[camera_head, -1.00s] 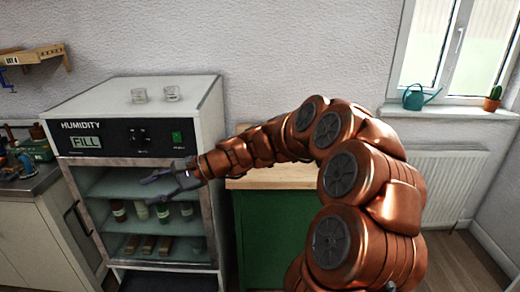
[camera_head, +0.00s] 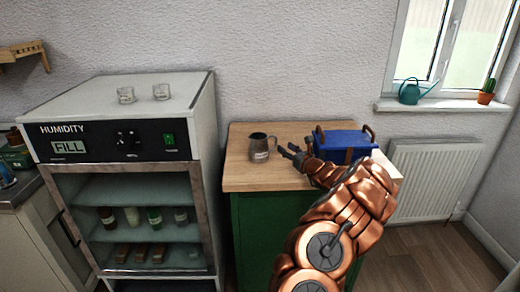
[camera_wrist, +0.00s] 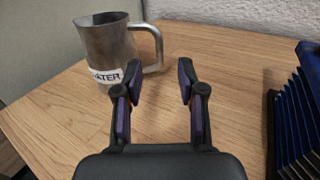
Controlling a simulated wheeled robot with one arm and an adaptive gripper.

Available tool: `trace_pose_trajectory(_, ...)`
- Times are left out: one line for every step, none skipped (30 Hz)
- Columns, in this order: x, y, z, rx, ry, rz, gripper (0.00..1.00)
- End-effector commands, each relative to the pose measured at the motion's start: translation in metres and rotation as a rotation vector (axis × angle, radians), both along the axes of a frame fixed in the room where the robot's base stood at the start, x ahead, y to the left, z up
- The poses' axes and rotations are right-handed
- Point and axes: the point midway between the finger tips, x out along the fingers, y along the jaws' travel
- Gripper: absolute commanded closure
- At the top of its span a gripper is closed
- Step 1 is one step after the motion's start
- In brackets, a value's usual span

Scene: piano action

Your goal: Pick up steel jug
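The steel jug (camera_head: 260,147) stands upright on the wooden top of the green cabinet, left of my gripper (camera_head: 293,153). In the wrist view the jug (camera_wrist: 103,45) is at the upper left, with a white label whose visible letters read "ATER". Its handle is on the right side, toward the gaps beyond my fingertips. My gripper (camera_wrist: 157,85) is open, with nothing between its dark fingers. The fingertips are near the handle but appear apart from it.
A blue bellows-like box (camera_head: 344,141) with wooden handles sits right of my gripper; its dark pleats (camera_wrist: 300,115) show in the wrist view. The humidity cabinet (camera_head: 130,180) stands to the left. The wooden top (camera_head: 255,178) is bare in front of the jug.

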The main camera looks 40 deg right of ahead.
Motion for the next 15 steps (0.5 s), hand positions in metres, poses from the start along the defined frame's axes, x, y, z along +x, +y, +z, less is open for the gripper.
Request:
trace_pose_trajectory(0.000, -0.002, -0.002, 0.004, 0.001, -0.006, 0.60)
trace_pose_trajectory(0.001, -0.003, -0.003, 0.005, 0.002, -0.008, 0.60)
trace_pose_trajectory(0.004, -0.004, -0.003, 0.006, 0.002, -0.008, 0.60)
trace_pose_trajectory(0.006, -0.003, -0.003, 0.006, 0.003, -0.007, 0.60)
trace_pose_trajectory(0.008, -0.003, -0.003, 0.006, 0.003, -0.006, 0.60)
trace_pose_trajectory(0.012, -0.003, -0.003, 0.006, 0.004, -0.005, 0.60)
trace_pose_trajectory(0.015, -0.003, -0.004, 0.005, 0.005, -0.004, 0.60)
trace_pose_trajectory(0.018, -0.003, -0.004, 0.005, 0.005, -0.003, 0.60)
trace_pose_trajectory(0.021, -0.004, -0.004, 0.006, 0.004, -0.004, 0.60)
trace_pose_trajectory(0.023, -0.004, -0.003, 0.005, 0.003, -0.004, 0.60)
trace_pose_trajectory(0.024, -0.005, -0.003, 0.006, 0.003, -0.005, 0.60)
trace_pose_trajectory(0.025, -0.005, -0.003, 0.004, 0.002, -0.005, 0.60)
trace_pose_trajectory(0.027, -0.006, -0.002, 0.004, 0.002, -0.006, 0.60)
trace_pose_trajectory(0.028, -0.006, -0.002, 0.004, 0.002, -0.006, 0.60)
trace_pose_trajectory(0.030, -0.006, -0.002, 0.004, 0.002, -0.006, 0.60)
